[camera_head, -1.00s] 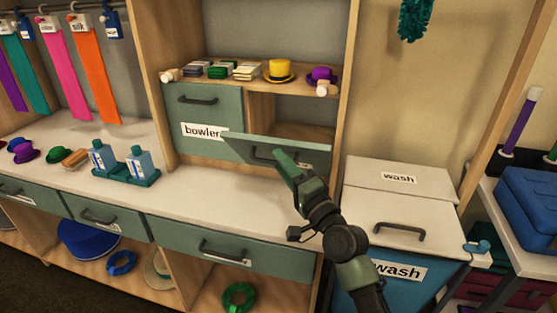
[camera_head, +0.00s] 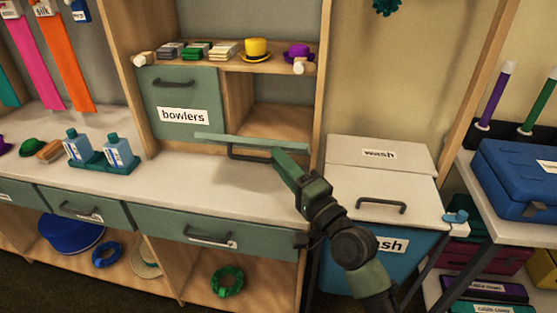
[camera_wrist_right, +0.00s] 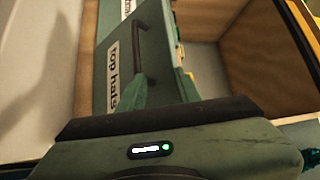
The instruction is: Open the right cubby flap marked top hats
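The right cubby flap (camera_head: 245,142) is swung outward and down, showing almost edge-on in the head view. Its dark handle (camera_head: 245,155) hangs from its outer face. In the right wrist view the flap (camera_wrist_right: 128,72) shows its "top hats" label and the handle (camera_wrist_right: 136,45). My right gripper (camera_head: 279,155) is at the handle's right end with its fingers together on it; in the wrist view the fingers (camera_wrist_right: 160,90) partly hide that end. The cubby opening (camera_head: 275,110) shows above the flap. My left gripper is not in view.
The closed "bowlers" flap (camera_head: 182,105) is left of the opening. A yellow top hat (camera_head: 256,49) and a purple hat (camera_head: 298,53) sit on the shelf above. The white counter (camera_head: 220,190) below is clear. A wash bin (camera_head: 382,190) stands right.

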